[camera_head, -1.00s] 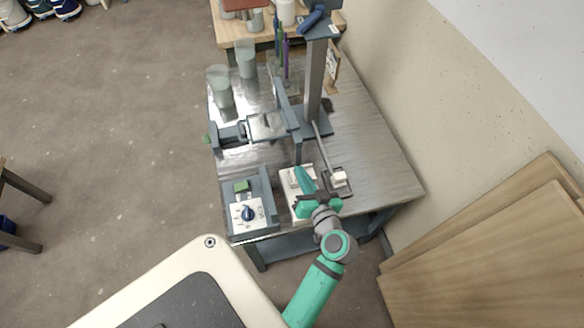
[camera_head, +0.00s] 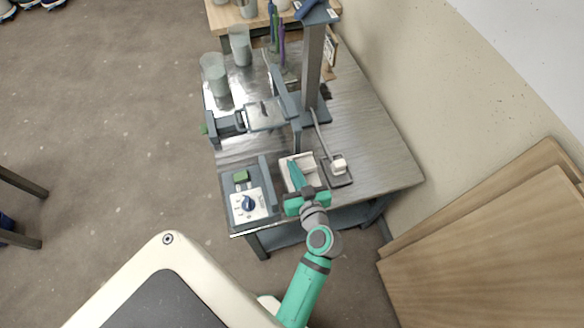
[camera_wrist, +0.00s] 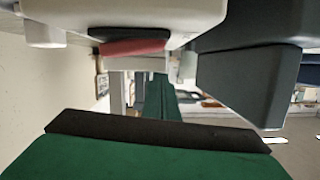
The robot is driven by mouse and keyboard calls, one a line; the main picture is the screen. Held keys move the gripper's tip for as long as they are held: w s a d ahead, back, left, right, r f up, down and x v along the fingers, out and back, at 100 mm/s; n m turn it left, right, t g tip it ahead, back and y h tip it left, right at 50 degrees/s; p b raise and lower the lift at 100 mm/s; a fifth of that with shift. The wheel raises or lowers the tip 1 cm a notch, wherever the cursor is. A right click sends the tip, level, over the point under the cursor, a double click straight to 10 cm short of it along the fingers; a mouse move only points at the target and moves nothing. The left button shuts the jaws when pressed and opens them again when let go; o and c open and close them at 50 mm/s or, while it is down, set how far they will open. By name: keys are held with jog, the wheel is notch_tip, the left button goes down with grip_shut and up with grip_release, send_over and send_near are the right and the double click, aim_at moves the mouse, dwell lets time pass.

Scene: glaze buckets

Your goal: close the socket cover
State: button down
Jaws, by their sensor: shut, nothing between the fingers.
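A white socket unit (camera_head: 308,160) sits at the front of the metal bench in the head view, right of the grey control box. My gripper (camera_head: 294,168) is shut, with its green fingers over this unit and nothing between them. The gripper hides part of the unit, so I cannot tell the cover's angle or whether the fingers touch it. In the wrist view a white body (camera_wrist: 140,12) with a red part (camera_wrist: 135,47) under it hangs close above my gripper. It seems to be part of the socket unit.
The grey control box (camera_head: 262,169) with a blue knob stands close left of my gripper. A dark plate (camera_head: 338,180) with a white plug (camera_head: 339,165) and cable lies close to the right. A column (camera_head: 312,68) and clamp stand behind. The bench's right side is clear.

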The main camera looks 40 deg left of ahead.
dwell(0.3)
notch_tip(320, 180, up, 4)
jog(key=shift+r, duration=0.1)
jog(key=v, duration=1)
jog(key=shift+s, duration=0.15)
jog(key=s+d+f+m+t+h, duration=0.2)
jog(key=s+d+f+m+h, duration=0.15)
jog(key=d, duration=0.35)
jog(key=s+d+f+m+t+h, duration=0.2)
jog(key=d+f+m+h, duration=0.3)
jog(key=d, duration=0.2)
jog(key=s+d+r+m+t+h, duration=0.2)
jog(key=s+d+r+t+h, duration=0.1)
jog(key=s+r, duration=0.4)
jog(key=s+d+h, duration=0.1)
jog(key=s+d, duration=0.1)
jog(key=s, duration=0.1)
jog(key=shift+d+r, duration=0.2)
jog(key=shift+d, duration=0.05)
jog(key=shift+s, duration=0.15)
